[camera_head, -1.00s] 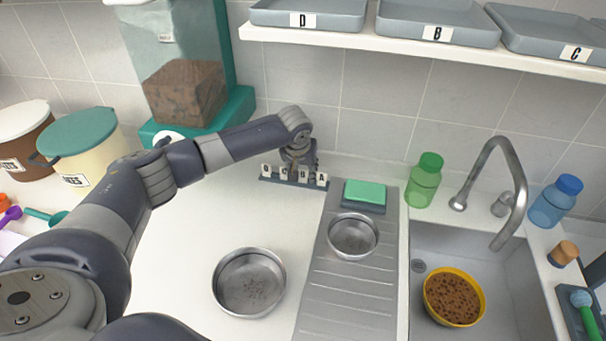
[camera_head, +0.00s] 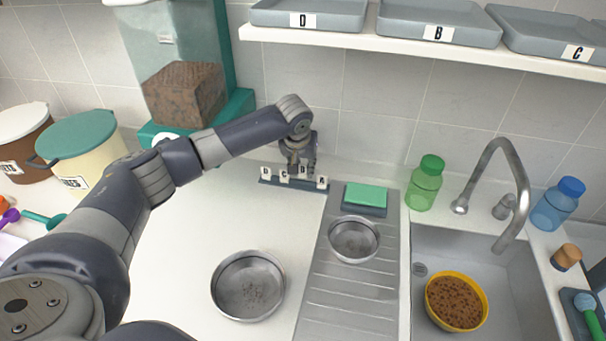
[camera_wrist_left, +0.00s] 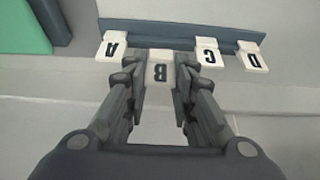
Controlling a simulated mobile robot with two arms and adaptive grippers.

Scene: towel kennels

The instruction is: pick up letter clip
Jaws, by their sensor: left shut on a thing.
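The letter clips are small white tabs with black letters at a dark rail (camera_head: 275,183) by the back wall. Clip D (camera_head: 266,172), clip C (camera_head: 284,176) and clip A (camera_head: 321,183) sit on the rail. My left gripper (camera_head: 301,171) is over the rail, pointing down. In the left wrist view its fingers (camera_wrist_left: 160,88) are shut on clip B (camera_wrist_left: 160,71), which looks slightly raised from the rail. There, clip A (camera_wrist_left: 112,46) is on one side and clips C (camera_wrist_left: 208,52) and D (camera_wrist_left: 252,57) on the other. My right gripper is not in view.
A green sponge (camera_head: 366,194) and a steel bowl (camera_head: 353,239) are right of the rail. A larger steel bowl (camera_head: 248,286) stands in front. A shelf (camera_head: 420,44) with lettered grey trays hangs above. A food dispenser (camera_head: 182,95) stands at left. The counter between is clear.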

